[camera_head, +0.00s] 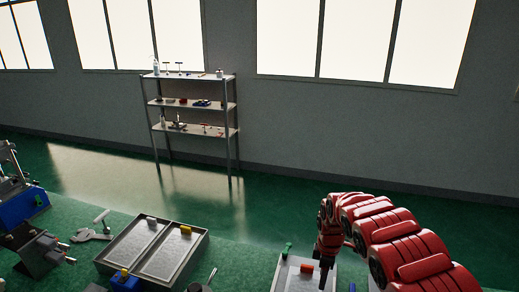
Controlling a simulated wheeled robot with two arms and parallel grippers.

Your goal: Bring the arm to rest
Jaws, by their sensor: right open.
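My right arm is red and comes in from the lower right. It bends down to my right gripper (325,274), which is small and dark in this view and points down at the bench's front. The gripper is open, and I see nothing held in it. It hangs by the right side of a light tray (287,277) with a red piece in it; whether it touches the tray I cannot tell. My left arm and left gripper are not in view.
A grey two-part tray (157,248) holds small yellow and grey pieces. A shelf (190,104) stands by the wall.

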